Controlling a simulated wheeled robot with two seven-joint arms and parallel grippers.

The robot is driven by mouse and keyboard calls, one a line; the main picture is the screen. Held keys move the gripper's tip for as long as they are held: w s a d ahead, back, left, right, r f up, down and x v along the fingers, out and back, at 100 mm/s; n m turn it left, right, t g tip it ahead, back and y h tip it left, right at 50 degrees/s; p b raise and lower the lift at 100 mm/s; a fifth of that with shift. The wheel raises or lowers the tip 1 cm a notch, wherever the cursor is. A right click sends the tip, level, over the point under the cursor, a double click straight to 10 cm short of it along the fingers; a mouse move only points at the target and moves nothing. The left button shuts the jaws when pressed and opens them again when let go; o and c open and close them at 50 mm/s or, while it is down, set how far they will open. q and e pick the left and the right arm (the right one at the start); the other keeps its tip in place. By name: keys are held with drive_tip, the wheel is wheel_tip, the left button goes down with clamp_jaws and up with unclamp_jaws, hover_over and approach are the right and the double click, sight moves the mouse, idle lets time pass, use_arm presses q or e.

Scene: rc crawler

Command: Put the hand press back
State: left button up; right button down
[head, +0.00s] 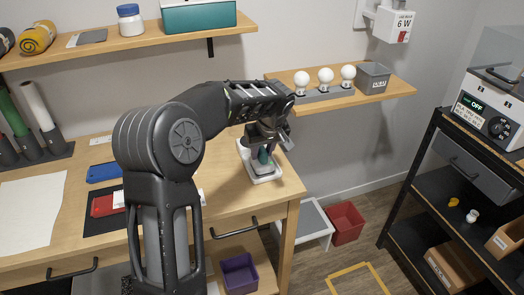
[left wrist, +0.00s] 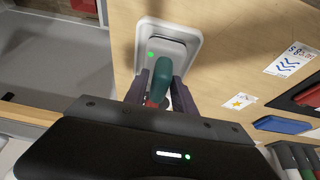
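The teal-handled tool (head: 264,156), which I take to be the hand press, is at a white dock (head: 268,178) at the right end of the workbench. My left gripper (head: 264,148) points down at it. In the left wrist view the dock (left wrist: 193,32) shows a green light. There the press (left wrist: 160,82) stands between the two fingers of my left gripper (left wrist: 160,90), which look shut on it. A reddish part shows low on the handle. Whether its foot touches the dock is hidden. My right gripper is out of view.
A shelf (head: 396,91) with white bulbs (head: 325,76) and a grey bin (head: 372,77) hangs behind my gripper. A blue item (head: 104,172) and a dark mat (head: 97,226) lie left on the bench (head: 232,206). A red bin (head: 345,223) stands on the floor.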

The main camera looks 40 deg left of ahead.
use_arm(q)
drive_tip(key=shift+o, duration=1.1)
drive_tip(key=shift+r, duration=0.25)
drive_tip(key=v, duration=1.1)
drive_tip(key=shift+r, duration=0.4)
drive_tip(key=shift+s+d, duration=0.1)
